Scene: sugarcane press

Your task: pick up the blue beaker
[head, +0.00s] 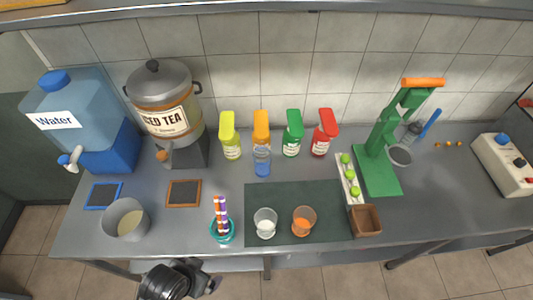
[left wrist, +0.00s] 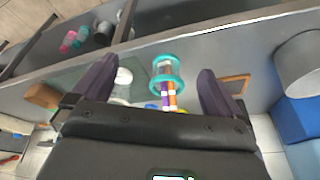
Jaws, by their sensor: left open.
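The blue beaker (head: 262,161) stands upright on the grey counter in the head view, in front of the orange-capped bottle. My left gripper (head: 180,279) is at the counter's front edge, low in the head view, well in front and left of the beaker. In the left wrist view my left gripper (left wrist: 158,80) has its two dark fingers wide apart with nothing held between them. My right gripper is not in view.
A teal cup of straws (head: 221,230) stands between my left gripper and the beaker. A dark mat (head: 335,195) bears a white-filled beaker (head: 265,222) and an orange beaker (head: 303,221). Several bottles (head: 292,134) stand behind. A drink dispenser (head: 165,110) is left.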

